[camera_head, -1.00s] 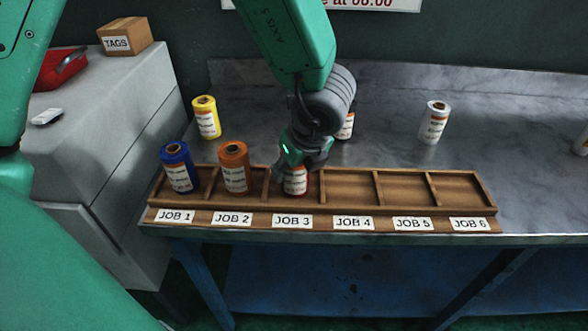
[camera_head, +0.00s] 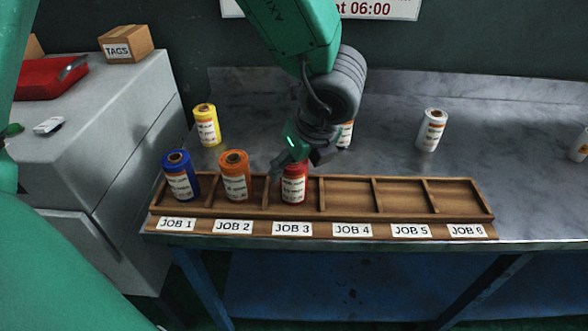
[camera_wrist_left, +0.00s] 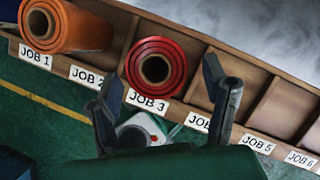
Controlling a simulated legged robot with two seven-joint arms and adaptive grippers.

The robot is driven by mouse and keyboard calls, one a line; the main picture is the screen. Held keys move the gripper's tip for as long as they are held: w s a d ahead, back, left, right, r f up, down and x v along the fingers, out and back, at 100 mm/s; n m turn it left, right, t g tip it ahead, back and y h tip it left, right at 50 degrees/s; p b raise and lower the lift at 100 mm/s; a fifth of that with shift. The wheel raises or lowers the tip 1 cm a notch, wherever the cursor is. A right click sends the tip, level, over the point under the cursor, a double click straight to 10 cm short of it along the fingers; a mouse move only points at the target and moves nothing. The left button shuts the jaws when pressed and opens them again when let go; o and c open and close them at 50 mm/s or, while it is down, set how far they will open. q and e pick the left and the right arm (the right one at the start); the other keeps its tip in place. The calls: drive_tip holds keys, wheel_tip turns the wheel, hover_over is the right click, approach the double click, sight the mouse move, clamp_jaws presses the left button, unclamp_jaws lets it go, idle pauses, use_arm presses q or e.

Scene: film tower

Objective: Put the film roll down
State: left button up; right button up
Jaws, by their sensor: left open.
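The red film roll (camera_head: 293,186) stands upright in the JOB 3 compartment of the wooden rack (camera_head: 348,208). My left gripper (camera_head: 300,167) is open just above it and empty. In the left wrist view, the red roll (camera_wrist_left: 156,68) shows its round top and hollow core beyond the spread fingers (camera_wrist_left: 163,80), apart from both. The blue roll (camera_head: 180,180) stands in JOB 1 and the orange roll (camera_head: 234,180) in JOB 2. JOB 4, JOB 5 and JOB 6 are empty. My right gripper is not seen.
A yellow roll (camera_head: 206,127) and a white roll (camera_head: 431,132) stand on the grey bench behind the rack. Another roll (camera_head: 345,134) is partly hidden behind my gripper. A cabinet (camera_head: 100,120) with a TAGS box (camera_head: 126,45) stands at the left.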

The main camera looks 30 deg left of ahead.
use_arm(q)
drive_tip(key=p+v, duration=0.1)
drive_tip(key=v, duration=0.6)
idle(0.3)
